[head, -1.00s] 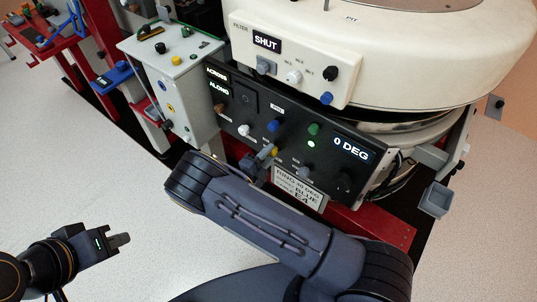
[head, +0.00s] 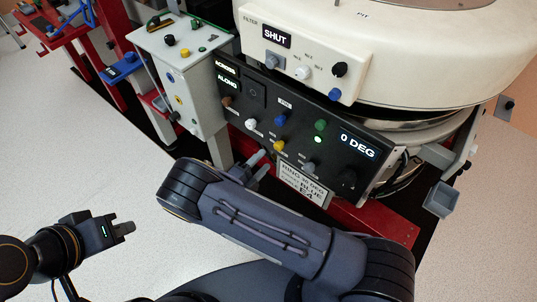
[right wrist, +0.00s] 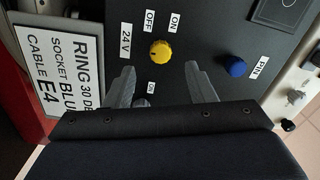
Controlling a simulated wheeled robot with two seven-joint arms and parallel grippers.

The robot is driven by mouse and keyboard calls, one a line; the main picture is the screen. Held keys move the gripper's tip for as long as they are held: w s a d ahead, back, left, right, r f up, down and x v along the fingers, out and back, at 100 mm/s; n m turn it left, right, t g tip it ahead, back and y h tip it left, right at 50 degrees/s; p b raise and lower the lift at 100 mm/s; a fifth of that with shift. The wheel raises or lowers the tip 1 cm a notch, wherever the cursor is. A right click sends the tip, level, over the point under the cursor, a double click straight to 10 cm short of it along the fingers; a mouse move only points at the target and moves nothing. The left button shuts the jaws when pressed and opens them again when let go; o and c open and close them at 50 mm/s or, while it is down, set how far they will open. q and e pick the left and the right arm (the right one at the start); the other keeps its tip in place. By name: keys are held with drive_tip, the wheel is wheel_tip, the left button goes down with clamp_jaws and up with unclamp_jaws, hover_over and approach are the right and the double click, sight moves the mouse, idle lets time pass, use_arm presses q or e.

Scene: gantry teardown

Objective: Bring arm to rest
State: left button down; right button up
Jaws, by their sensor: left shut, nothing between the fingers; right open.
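My right arm crosses the bottom of the head view, and its gripper (head: 259,165) is in front of the lower edge of the black control panel (head: 233,113). In the right wrist view the two grey fingers of my right gripper (right wrist: 161,88) are apart with nothing between them. A yellow knob (right wrist: 160,52) on the panel is just beyond the fingertips, between 24 V, OFF and ON labels. My left gripper (head: 124,229) is shut and empty over the pale floor at the lower left.
A cream ring housing (head: 430,60) with a SHUT display overhangs the panel, which reads 0 DEG. A white placard (head: 303,183) and red base beam (head: 372,222) are below. A grey cabinet (head: 190,90) is left. Open floor (head: 80,160) surrounds my left gripper.

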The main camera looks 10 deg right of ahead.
drive_tip(key=shift+s+a, duration=0.3)
idle(0.4)
drive_tip(key=s+d+r+m+g+y, duration=0.8)
drive_tip(key=d+r+m+g, duration=0.45)
drive_tip(key=m, duration=1.05)
drive_tip(key=s+r+m+t+y, duration=0.7)
drive_tip(key=s+r+m+y, duration=0.5)
drive_tip(key=m, duration=1.4)
drive_tip(key=s+r+h+p, duration=0.2)
drive_tip(key=s+r+p, duration=0.1)
drive_tip(key=r+p, duration=1.5)
drive_tip(key=shift+s+a+r+n, duration=0.2)
drive_tip(key=shift+r+n, duration=0.1)
drive_tip(key=shift+r, duration=0.4)
